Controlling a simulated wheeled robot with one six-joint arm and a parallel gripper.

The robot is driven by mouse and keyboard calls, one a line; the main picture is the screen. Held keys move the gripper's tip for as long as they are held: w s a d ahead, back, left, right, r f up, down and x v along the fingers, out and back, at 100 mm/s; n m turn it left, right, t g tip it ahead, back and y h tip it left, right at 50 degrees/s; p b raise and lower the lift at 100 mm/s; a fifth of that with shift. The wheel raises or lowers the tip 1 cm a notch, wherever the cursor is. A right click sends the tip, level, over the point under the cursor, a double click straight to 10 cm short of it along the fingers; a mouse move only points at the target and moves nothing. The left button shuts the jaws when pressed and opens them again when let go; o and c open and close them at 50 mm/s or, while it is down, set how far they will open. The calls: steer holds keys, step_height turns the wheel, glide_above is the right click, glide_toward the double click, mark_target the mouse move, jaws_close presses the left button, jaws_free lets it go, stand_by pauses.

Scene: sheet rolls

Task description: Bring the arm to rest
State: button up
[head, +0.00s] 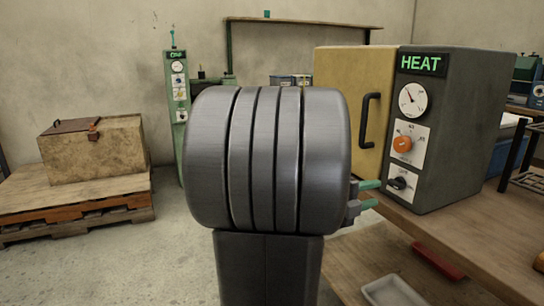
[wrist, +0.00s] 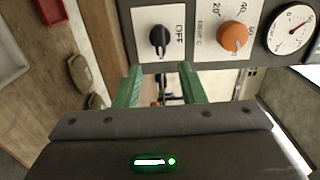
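My gripper (head: 369,194) shows in the head view just right of my grey arm link, close in front of the heat cabinet (head: 454,140). In the wrist view its two green fingers (wrist: 160,72) are apart with nothing between them. The cabinet's black knob (wrist: 160,39), marked OFF, lies just beyond the fingertips, and I see no contact. An orange knob (wrist: 232,36) and a dial (wrist: 293,29) sit beside it. In the head view the cabinet's tan door (head: 345,75) has a black handle. My arm link hides part of the scene behind it.
The cabinet stands on a wooden bench (head: 470,235). A red tray (head: 438,262) and a pale tray (head: 392,291) lie below, near the bench. A green post with gauges (head: 177,95) stands at the back. A crate (head: 95,148) rests on pallets (head: 75,205) at left. Floor between is clear.

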mark_target(395, 187)
steer(key=b+x, duration=0.1)
steer(key=x, duration=0.7)
steer(key=shift+w+d, duration=0.1)
